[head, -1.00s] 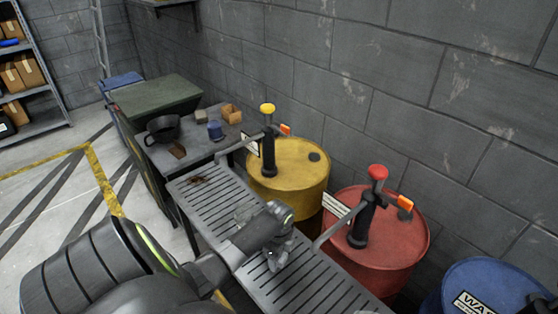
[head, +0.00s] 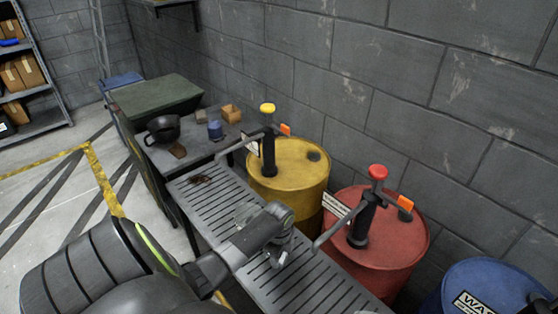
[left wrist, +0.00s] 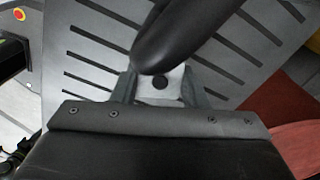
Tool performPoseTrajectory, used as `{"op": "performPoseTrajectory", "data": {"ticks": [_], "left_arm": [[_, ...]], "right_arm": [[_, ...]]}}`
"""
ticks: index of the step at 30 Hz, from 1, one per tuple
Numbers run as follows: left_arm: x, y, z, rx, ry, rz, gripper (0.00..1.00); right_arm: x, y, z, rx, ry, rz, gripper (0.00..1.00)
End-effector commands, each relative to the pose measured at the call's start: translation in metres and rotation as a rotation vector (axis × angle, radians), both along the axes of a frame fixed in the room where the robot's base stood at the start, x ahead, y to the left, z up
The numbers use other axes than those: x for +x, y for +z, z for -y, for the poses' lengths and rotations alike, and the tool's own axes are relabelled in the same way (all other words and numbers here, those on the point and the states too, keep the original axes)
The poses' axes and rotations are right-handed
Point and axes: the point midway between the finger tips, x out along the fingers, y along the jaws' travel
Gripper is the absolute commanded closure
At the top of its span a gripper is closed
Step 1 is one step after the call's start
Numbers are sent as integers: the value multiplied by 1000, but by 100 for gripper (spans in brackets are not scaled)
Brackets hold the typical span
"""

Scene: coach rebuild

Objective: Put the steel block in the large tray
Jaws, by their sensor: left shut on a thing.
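The steel block (left wrist: 160,88) is a pale grey piece with a dark round hole, seen in the left wrist view between the two fingers. My left gripper (left wrist: 160,92) is shut on it. In the head view my left gripper (head: 278,256) hangs over a long grey slotted surface (head: 215,205), and the block is mostly hidden by the wrist. I cannot tell whether this slotted surface is the large tray. A dark rounded shape (left wrist: 180,35) covers part of the view beyond the block. My right gripper is not in view.
Yellow (head: 300,180), red (head: 400,245) and blue (head: 485,285) drums stand along the wall; the yellow and red ones carry pumps with spouts toward the slotted surface. A side table (head: 190,153) at its far end holds a black pot (head: 163,129), a blue mug (head: 215,131) and small blocks.

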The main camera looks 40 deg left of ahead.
Motion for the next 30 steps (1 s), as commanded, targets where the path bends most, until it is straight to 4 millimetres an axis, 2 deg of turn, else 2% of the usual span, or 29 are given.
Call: {"op": "performPoseTrajectory", "data": {"ticks": [5,18,23,30], "left_arm": [[2,12,-1,2,-1,5,100],[2,86,-1,3,-1,5,100],[1,99,-1,1,0,3,100],[1,104,0,1,0,2,100]], "right_arm": [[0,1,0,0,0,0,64],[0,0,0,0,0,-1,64],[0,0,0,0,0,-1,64],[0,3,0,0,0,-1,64]]}}
